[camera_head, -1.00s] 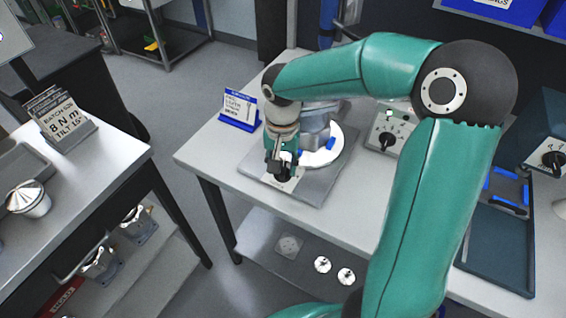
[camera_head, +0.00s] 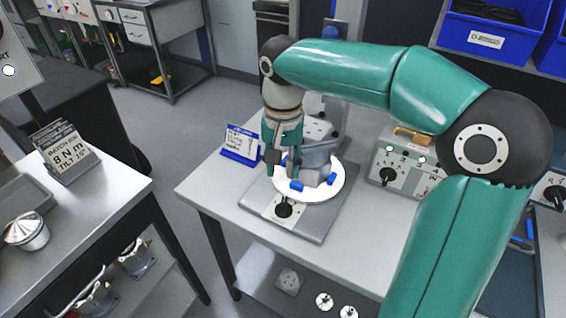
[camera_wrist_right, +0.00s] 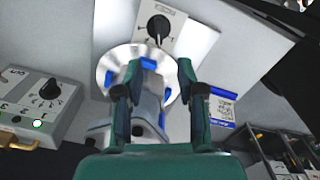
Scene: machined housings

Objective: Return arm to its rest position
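My right arm (camera_head: 440,225) reaches in from the right in the head view and bends down over the table. My right gripper (camera_head: 281,172) hangs beside a grey housing (camera_head: 318,160) on a round white plate (camera_head: 325,188) with blue pads. In the right wrist view my right gripper (camera_wrist_right: 160,68) has its two fingers spread apart, with nothing held between them. The housing (camera_wrist_right: 147,108) and plate (camera_wrist_right: 112,68) show beyond the fingers. A black knob (camera_head: 283,210) on the fixture base is uncovered, clear of the fingers. My left gripper is not in view.
A blue-edged sign (camera_head: 241,144) stands left of the fixture. A side table (camera_head: 110,195) at left bears a sign and a metal-lidded cup (camera_head: 27,232). Blue bins (camera_head: 490,30) are at upper right.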

